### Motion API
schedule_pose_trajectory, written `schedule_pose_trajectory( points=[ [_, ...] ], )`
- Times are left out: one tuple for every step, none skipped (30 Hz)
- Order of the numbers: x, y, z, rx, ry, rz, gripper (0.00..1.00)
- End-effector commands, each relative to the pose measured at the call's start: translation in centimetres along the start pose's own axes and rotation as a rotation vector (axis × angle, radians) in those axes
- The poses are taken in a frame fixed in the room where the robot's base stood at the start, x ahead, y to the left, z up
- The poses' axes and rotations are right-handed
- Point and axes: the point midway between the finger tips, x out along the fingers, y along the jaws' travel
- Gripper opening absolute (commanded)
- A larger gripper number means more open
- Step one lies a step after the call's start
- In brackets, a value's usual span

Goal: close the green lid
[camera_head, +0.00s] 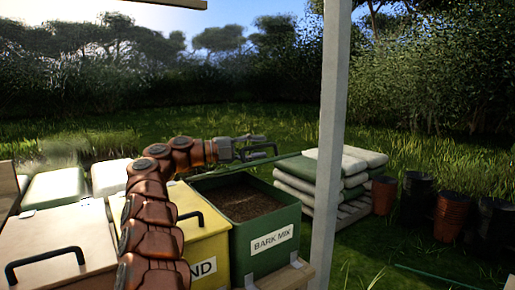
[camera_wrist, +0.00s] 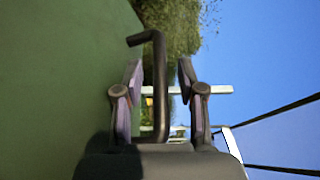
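The green bin (camera_head: 268,243), labelled BARK MIX, stands open with brown bark inside. Its green lid (camera_head: 262,160) shows as a thin, nearly edge-on strip above the back of the bin; its exact tilt is hard to tell. In the wrist view the lid (camera_wrist: 65,70) is a broad green surface on the left, with a dark bar handle (camera_wrist: 158,75) standing off it. My gripper (camera_wrist: 160,85) has its fingers apart on either side of the handle, with a clear gap on the right. In the head view my gripper (camera_head: 262,149) is at the lid, pointing right.
A yellow bin (camera_head: 205,245) with a closed lid and a wooden-lidded bin (camera_head: 62,245) stand to the left. A pale post (camera_head: 331,130) rises right of the green bin. Stacked sacks (camera_head: 325,175) and several pots (camera_head: 452,215) stand beyond it on grass.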

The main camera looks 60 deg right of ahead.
Motion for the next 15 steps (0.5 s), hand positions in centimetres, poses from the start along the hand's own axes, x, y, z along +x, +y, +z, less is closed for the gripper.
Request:
schedule_pose_trajectory(
  points=[
    [0.0,0.0,0.0,0.000,0.000,0.000,0.39],
    [0.0,0.0,0.0,0.000,0.000,0.000,0.39],
    [-0.1,0.0,0.0,0.000,0.000,0.000,0.39],
    [-0.2,0.0,0.0,0.000,0.000,0.000,0.39],
    [-0.3,0.0,0.0,0.000,0.000,0.000,0.39],
    [-0.6,0.0,0.0,0.000,0.000,0.000,0.39],
    [-0.9,0.0,0.0,0.000,0.000,0.000,0.39],
    [-1.3,0.0,0.0,0.000,0.000,0.000,0.39],
    [-1.9,0.0,0.0,0.000,0.000,0.000,0.39],
    [-2.4,-0.1,0.0,0.001,0.000,-0.001,0.39],
    [-2.9,-0.1,0.0,0.000,0.000,-0.002,0.39],
    [-3.6,0.0,0.0,0.000,0.001,-0.002,0.39],
    [-4.2,0.0,0.0,0.001,0.001,-0.003,0.39],
    [-4.9,-0.1,0.0,0.001,0.000,-0.005,0.39],
    [-5.7,0.0,0.1,0.001,-0.001,-0.004,0.39]
  ],
)
